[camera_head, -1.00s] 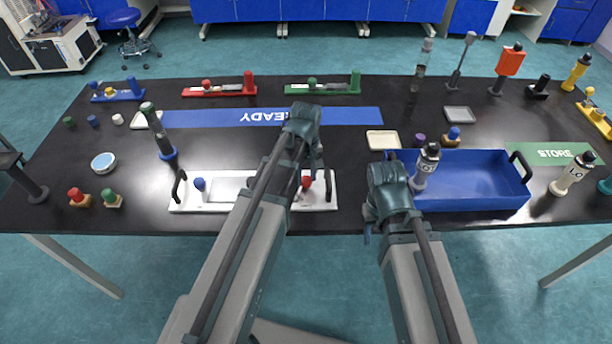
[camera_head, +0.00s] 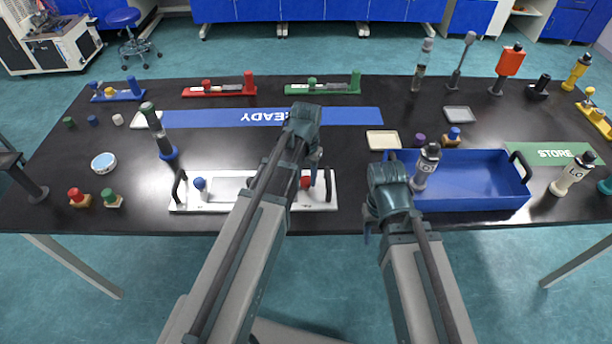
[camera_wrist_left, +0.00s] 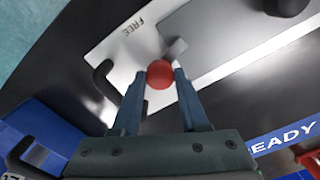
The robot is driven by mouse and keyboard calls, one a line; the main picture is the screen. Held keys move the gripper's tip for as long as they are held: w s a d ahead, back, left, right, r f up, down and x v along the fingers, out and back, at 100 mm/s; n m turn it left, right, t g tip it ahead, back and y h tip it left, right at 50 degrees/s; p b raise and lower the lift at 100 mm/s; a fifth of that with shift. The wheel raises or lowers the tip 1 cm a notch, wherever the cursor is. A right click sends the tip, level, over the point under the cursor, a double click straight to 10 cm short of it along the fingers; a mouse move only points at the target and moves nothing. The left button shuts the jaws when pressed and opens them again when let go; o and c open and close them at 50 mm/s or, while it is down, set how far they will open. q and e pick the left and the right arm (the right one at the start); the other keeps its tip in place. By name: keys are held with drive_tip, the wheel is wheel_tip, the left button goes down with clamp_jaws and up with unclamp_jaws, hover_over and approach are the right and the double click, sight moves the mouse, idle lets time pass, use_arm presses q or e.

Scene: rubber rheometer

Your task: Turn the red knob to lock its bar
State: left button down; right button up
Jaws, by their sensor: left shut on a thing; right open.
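The red knob (camera_head: 305,183) is on the right part of a white plate (camera_head: 319,203) with black handles. In the left wrist view, the red knob (camera_wrist_left: 160,74) sits between the two blue-grey fingers of my left gripper (camera_wrist_left: 159,82), which is shut on it. A small grey bar (camera_wrist_left: 178,46) juts from beside the knob, at an angle, towards a grey panel. The word FREE is printed on the plate. In the head view my left gripper (camera_head: 317,160) partly hides the plate. My right gripper (camera_head: 367,228) is open, near the blue tray's left end.
A blue knob (camera_head: 200,184) stands on the plate's left part. A blue tray (camera_head: 480,208) lies to the right, with a grey canister (camera_head: 427,165) near its left end. A blue READY strip (camera_head: 350,116) lies behind. The table between plate and strip is mostly clear.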

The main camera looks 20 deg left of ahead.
sight(306, 179)
use_arm(q)
drive_tip(key=shift+m, duration=1.6)
drive_tip(key=shift+c, duration=2.1)
unclamp_jaws()
wheel_tip(306, 179, up, 14)
drive_tip(key=p, duration=1.4)
drive_tip(key=shift+f, duration=0.1)
